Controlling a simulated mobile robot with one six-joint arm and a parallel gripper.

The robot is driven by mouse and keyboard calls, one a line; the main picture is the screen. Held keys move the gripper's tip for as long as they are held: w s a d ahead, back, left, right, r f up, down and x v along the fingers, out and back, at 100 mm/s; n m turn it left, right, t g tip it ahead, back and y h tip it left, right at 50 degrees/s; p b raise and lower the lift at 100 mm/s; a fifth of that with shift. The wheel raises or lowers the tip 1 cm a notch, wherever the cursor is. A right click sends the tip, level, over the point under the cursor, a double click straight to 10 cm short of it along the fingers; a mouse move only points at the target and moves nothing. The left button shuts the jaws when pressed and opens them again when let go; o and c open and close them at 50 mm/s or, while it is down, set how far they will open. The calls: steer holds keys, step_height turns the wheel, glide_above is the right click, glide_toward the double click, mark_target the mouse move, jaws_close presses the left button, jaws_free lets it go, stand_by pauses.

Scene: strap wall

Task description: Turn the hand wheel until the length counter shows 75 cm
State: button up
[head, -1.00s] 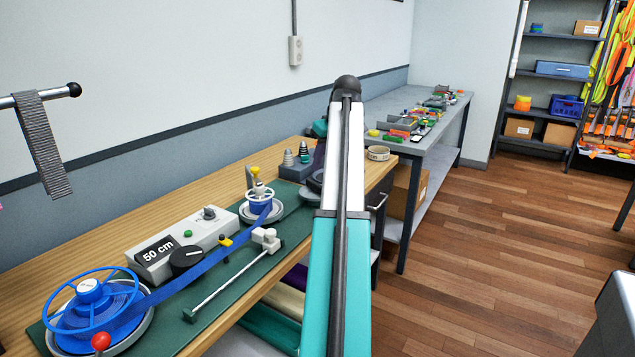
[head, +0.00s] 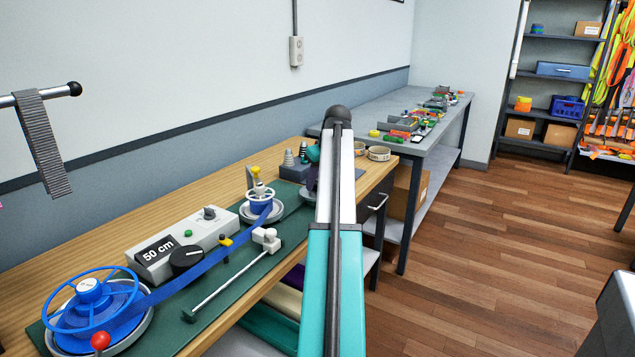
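The length counter (head: 158,249) on a pale box reads 50 cm. The blue strap (head: 190,279) runs from there past the counter box to a smaller reel with a white wheel (head: 273,194). My arm rises through the middle of the view, well to the right of the hand wheel.
A green mat (head: 245,292) under the devices lies on the wooden bench. A rail with a pale clamp block (head: 266,236) runs along its front. A grey strap (head: 42,140) hangs from a bar at left. A grey table (head: 400,107) with small parts stands behind.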

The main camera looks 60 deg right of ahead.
jaws_close()
steer(key=shift+m+p, duration=0.3)
steer(key=shift+p, duration=0.25)
steer(key=shift+w+a+r+m+h+p, duration=0.1)
steer(key=shift+m+h+p, duration=0.4)
steer(key=shift+m+p, duration=0.5)
steer(key=shift+m+g+p, duration=0.4)
steer(key=shift+m+p, duration=0.25)
steer(key=shift+m, duration=0.05)
steer(key=shift+w+m+h+p, duration=0.1)
steer(key=shift+m+h+p, duration=0.35)
steer(key=shift+m, duration=0.35)
jaws_free()
